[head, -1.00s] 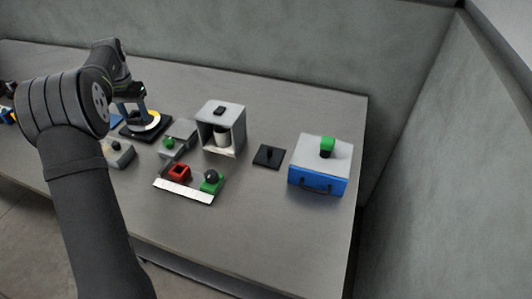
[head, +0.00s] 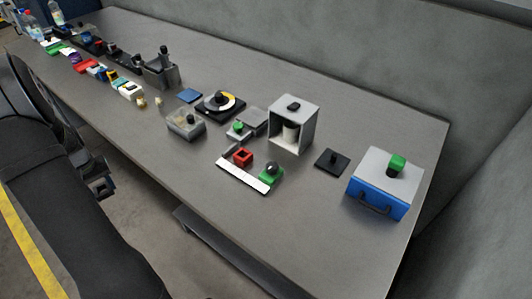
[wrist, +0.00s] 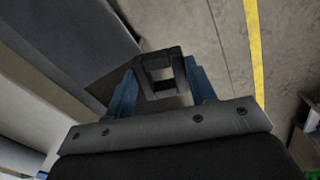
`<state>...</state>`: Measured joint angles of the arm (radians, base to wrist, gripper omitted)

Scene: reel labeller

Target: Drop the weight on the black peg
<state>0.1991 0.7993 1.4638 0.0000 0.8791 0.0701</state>
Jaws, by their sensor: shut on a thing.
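My gripper (wrist: 162,82) is shut on a dark block with a square hole through it, which I take to be the weight (wrist: 177,62). In the wrist view the block sits between the two blue fingers, with floor behind it. In the head view my gripper (head: 103,187) is at the left, low by the table's front edge, well away from the peg. The black peg (head: 332,157) stands upright on a flat black square base on the right half of the table. Nothing is seen on it.
A blue box (head: 378,192) with a grey lid and green-topped knob is right of the peg. A grey open-fronted housing (head: 307,127) is left of it. A red hollow block (head: 243,157), green block (head: 270,178) and round dial (head: 222,104) lie farther left. The table's front right is clear.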

